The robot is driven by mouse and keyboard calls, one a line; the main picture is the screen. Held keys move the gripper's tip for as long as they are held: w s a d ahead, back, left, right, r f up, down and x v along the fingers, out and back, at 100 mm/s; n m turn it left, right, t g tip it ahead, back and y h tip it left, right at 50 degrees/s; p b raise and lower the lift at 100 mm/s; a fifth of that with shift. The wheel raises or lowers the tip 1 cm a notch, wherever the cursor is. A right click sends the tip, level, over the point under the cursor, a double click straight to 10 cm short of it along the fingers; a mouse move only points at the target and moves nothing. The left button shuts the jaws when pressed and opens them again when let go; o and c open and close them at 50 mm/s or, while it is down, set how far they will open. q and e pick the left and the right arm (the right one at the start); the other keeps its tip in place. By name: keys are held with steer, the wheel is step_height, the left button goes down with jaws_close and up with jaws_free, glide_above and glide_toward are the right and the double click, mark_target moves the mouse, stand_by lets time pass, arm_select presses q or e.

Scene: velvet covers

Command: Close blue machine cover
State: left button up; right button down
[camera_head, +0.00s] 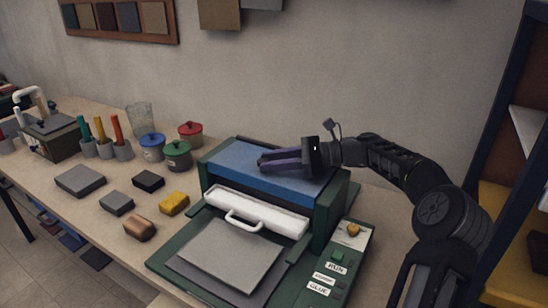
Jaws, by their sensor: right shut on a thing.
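The green machine (212,212) stands on the table at the centre right. My left gripper is not in view.
A white handle (243,221) and a grey plate (230,255) are at the machine's front. A control panel (338,262) with labelled buttons is at its right. Blocks, including a yellow one (174,204), and lidded pots (177,155) stand to the left. A shelf (515,200) rises at right.

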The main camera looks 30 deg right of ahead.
mark_target(301, 173)
steer(key=shift+f+n, duration=0.2)
steer(key=shift+n, duration=0.1)
steer(key=c, duration=1.1)
jaws_free()
steer(key=shift+f, duration=0.1)
steer(key=shift+s+d, duration=0.15)
steer(key=v, duration=0.6)
steer(key=shift+r+p, duration=0.25)
steer(key=shift+p, duration=0.15)
steer(key=shift+s+d+p, duration=0.3)
steer(key=shift+s+d, duration=0.1)
steer(key=shift+d, duration=0.05)
steer(key=shift+r, duration=0.1)
